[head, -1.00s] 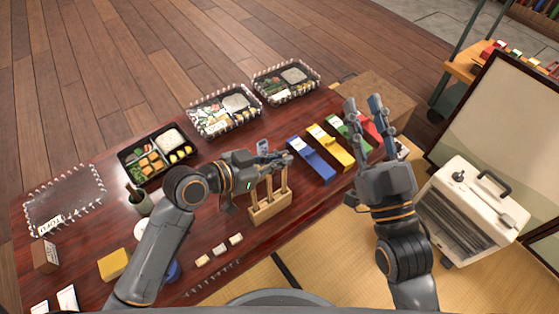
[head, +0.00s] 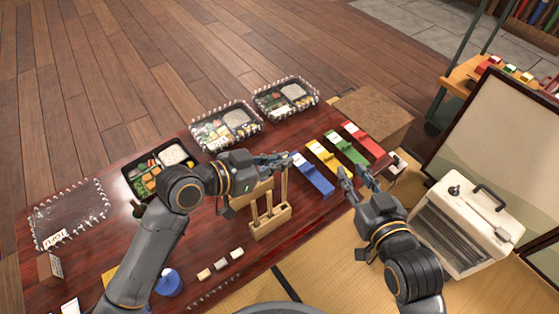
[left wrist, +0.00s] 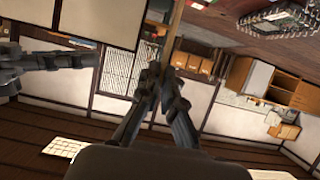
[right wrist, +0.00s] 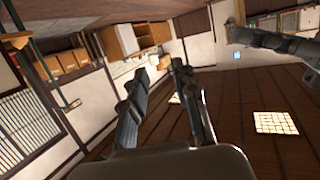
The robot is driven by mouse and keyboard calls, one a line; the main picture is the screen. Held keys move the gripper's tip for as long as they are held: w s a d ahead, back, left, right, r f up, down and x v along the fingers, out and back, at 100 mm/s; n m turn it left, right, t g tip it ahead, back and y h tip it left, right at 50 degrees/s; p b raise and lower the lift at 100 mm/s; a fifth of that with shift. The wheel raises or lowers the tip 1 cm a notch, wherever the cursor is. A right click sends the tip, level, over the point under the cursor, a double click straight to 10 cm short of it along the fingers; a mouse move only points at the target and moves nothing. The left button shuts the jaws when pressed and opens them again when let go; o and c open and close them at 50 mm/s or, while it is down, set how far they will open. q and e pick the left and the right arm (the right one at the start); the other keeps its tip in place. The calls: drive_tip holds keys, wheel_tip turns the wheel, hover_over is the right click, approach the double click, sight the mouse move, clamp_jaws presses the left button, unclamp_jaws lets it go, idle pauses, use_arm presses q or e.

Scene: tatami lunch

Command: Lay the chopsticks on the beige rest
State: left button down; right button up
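My left gripper (head: 288,159) is over a wooden stand (head: 270,226) with several uprights. Its fingertips are close together around a thin tan stick, apparently the chopsticks (head: 284,183). This runs down from the fingertips toward the stand; I cannot tell whether it is clear of it. A tan stick also shows at the fingertips in the left wrist view (left wrist: 175,28). Three small pale rests lie in a row near the front edge; the middle one (head: 220,264) looks beige, but the shades are hard to tell. My right gripper (head: 356,177) is open and empty near the right edge.
Blue (head: 313,174), yellow (head: 322,157), green (head: 346,149) and red (head: 362,138) boxes lie at the right. Bento trays (head: 226,127) line the far side. A blue round item (head: 168,282) is near my left forearm. A white case (head: 466,222) stands off the right side.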

drive_tip(key=shift+s+d+f+g+h+p, duration=0.75)
drive_tip(key=shift+s+d+f+g+p, duration=0.75)
drive_tip(key=shift+s+f+g, duration=1.8)
drive_tip(key=shift+s+d+f+g+h+p, duration=0.75)
drive_tip(key=shift+s+d+f+g+p, duration=1.15)
drive_tip(key=shift+s, duration=2.65)
wheel_tip(320, 180, down, 8)
drive_tip(key=w+a+g+p, duration=0.1)
drive_tip(key=p, duration=0.1)
drive_tip(key=shift+w+a+f+m, duration=0.2)
drive_tip(key=shift+w+m, duration=0.1)
drive_tip(key=shift+w, duration=0.05)
